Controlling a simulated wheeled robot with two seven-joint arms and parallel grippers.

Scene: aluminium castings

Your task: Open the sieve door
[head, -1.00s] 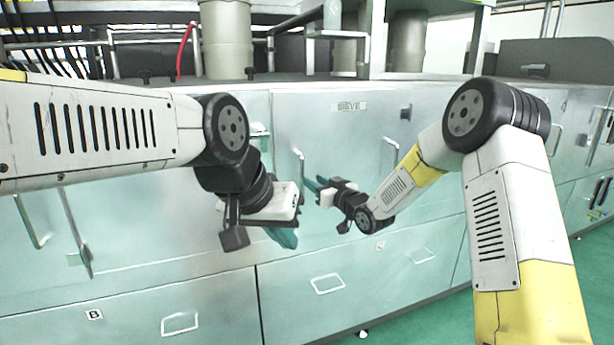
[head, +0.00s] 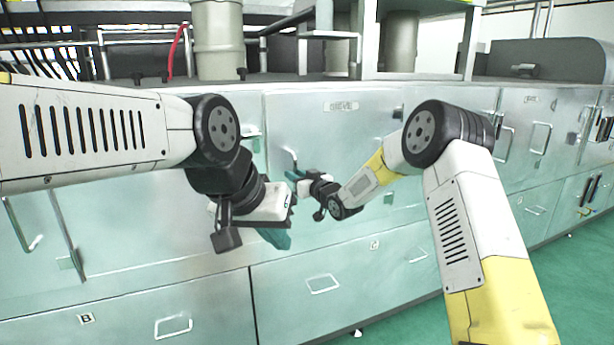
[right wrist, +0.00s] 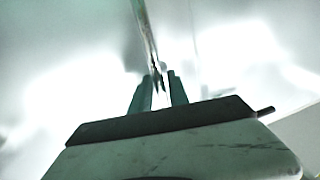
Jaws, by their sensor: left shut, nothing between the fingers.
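The sieve door (head: 325,130) is a pale metal panel with a SIEVE label (head: 341,106) near its top. It looks flush with the cabinet front. Its upright bar handle (head: 293,156) is near the left edge. My right gripper (head: 290,176) is at the lower part of this handle. In the right wrist view, the teal fingers (right wrist: 160,88) stand slightly apart, with the bar (right wrist: 146,30) running down to their tips. Whether they press on it is unclear. My left gripper (head: 275,238) is shut and empty, lower and in front of the cabinet.
Drawers with handles, one marked B (head: 87,319), run below. More cabinet doors (head: 525,125) with handles continue to the right. Pipes and a beige cylinder (head: 217,40) stand on top. Green floor (head: 570,285) is clear at lower right.

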